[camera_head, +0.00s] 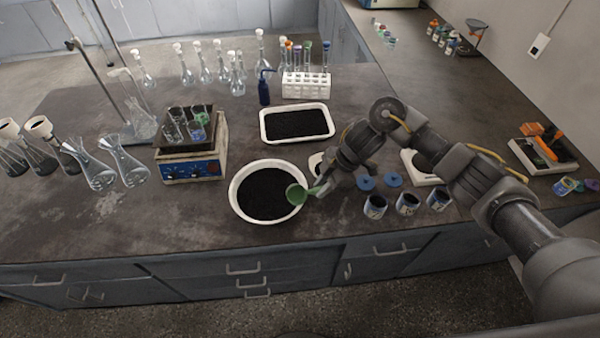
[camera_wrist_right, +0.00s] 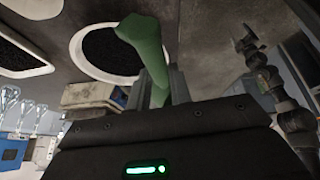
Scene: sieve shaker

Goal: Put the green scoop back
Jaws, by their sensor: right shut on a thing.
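My right gripper (camera_head: 323,187) is shut on the handle of the green scoop (camera_head: 296,194). The scoop is at the right rim of the round white bowl (camera_head: 236,207), its head over that rim. The bowl holds dark granular material. In the right wrist view the scoop (camera_wrist_right: 146,42) stands up from between the fingers (camera_wrist_right: 160,88), in front of the bowl (camera_wrist_right: 75,52). Whether the scoop holds anything is not visible. An arm at the right of the wrist view looks like my left one; its jaws (camera_wrist_right: 246,40) are too small to read.
A white tray (camera_head: 266,128) of dark material lies behind the bowl. Open jars (camera_head: 375,206) and blue lids (camera_head: 366,183) are close to the right. The counter in front of the bowl is clear.

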